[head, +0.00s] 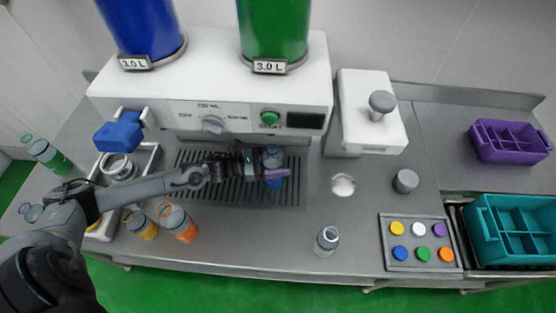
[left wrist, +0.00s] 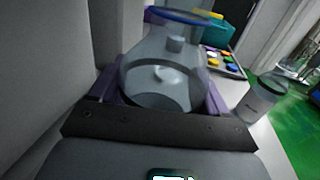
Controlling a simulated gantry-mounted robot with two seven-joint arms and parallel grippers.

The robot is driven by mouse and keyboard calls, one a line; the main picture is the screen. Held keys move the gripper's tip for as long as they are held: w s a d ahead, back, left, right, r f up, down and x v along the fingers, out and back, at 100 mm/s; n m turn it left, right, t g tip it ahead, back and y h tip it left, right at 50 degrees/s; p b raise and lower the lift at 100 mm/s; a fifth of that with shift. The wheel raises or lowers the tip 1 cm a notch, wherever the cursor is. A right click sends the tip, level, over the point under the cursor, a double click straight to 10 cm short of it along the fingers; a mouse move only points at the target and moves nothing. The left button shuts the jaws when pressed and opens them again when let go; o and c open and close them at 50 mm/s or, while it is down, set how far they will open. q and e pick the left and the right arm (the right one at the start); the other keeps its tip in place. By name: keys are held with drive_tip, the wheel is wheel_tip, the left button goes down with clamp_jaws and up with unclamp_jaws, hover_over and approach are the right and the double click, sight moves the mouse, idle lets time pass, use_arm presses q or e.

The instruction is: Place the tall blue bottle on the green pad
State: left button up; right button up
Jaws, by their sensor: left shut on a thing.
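My left gripper (head: 268,172) is shut on a clear bottle (head: 273,156) with some blue on it, over the dark drip grate below the green tank. In the left wrist view this bottle (left wrist: 165,70) stands between the purple finger pads, with a blue ring at its far end; the fingers hide part of it. The only pad-like green thing I see is a green disc (head: 423,254) in the grey tray at the right, well apart from the gripper. My right gripper is not in view.
The grey tray (head: 385,267) holds several coloured discs. A capped clear bottle (head: 327,240) stands at the front edge. A grey cylinder (head: 405,181), teal crate (head: 486,247) and purple crate (head: 481,146) are at right. Orange (head: 186,230) and yellow (head: 146,229) bottles stand near my left arm.

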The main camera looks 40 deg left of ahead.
use_arm(q)
drive_tip(key=shift+f, duration=0.15)
drive_tip(key=o, duration=1)
drive_tip(key=shift+r, duration=0.3)
drive_tip(key=v, duration=1.2)
drive_tip(key=shift+f, duration=0.1)
